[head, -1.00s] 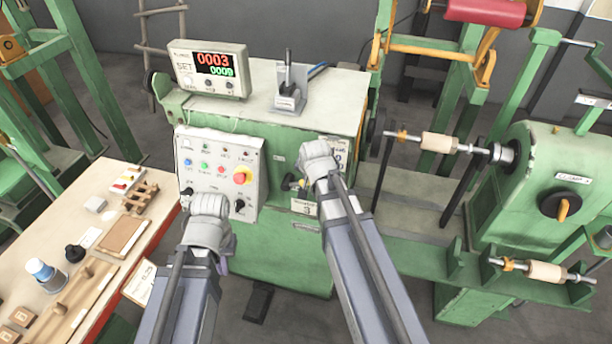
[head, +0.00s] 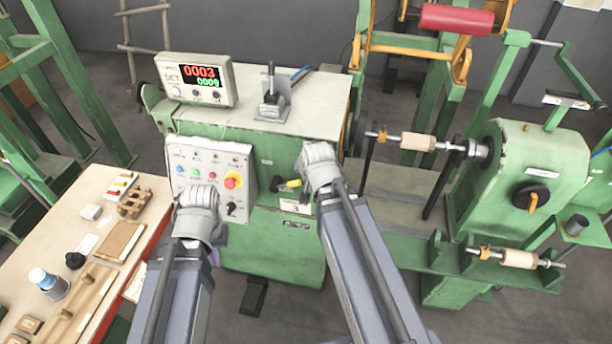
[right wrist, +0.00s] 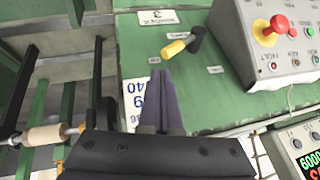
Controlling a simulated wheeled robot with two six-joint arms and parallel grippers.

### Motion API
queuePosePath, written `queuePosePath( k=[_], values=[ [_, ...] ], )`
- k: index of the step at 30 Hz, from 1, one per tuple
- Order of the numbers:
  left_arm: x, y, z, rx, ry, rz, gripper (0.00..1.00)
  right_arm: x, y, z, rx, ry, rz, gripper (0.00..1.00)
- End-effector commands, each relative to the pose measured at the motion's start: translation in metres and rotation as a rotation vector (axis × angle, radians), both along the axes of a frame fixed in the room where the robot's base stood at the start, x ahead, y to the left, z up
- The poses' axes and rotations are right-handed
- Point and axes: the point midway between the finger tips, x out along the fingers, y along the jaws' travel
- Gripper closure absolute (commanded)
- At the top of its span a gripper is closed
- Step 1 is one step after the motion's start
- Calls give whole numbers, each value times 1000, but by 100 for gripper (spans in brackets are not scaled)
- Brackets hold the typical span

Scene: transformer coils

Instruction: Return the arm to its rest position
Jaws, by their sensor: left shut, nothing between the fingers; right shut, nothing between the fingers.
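My left arm reaches in from the bottom of the head view, in front of the control panel. Most of my left gripper (head: 214,257) is hidden behind its wrist; only a small purple part shows. The lever also shows in the head view (head: 290,184).
The control panel (head: 211,177) has coloured buttons and a red knob. A counter (head: 196,80) on the machine reads 0003 and 0009. A winding machine with a spindle and bobbin (head: 419,142) stands right. A workbench (head: 140,185) with wooden parts and a bottle is left.

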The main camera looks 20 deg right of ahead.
Motion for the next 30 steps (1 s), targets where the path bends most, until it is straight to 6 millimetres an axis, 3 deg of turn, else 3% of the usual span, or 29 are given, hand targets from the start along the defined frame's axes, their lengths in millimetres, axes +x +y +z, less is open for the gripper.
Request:
queuePosePath(
  k=[9,11,14,18,21,25,30],
  values=[
    [0,0,-6,0,0,-1,100,-3,9,-9,-7,21,30,100],
    [0,0,-17,0,0,-1,100,-9,24,-22,-25,60,88,100],
    [0,0,-41,1,0,-4,100,-30,65,-57,-74,171,257,100],
    [0,0,-73,2,0,-8,100,-72,121,-100,-160,353,540,100],
    [0,0,-90,2,0,-10,100,-102,149,-120,-209,462,713,100],
    [0,0,-102,3,0,-13,100,-130,169,-134,-253,561,871,100],
    [0,0,-106,2,1,-14,100,-145,178,-137,-275,614,952,100]
  ],
)
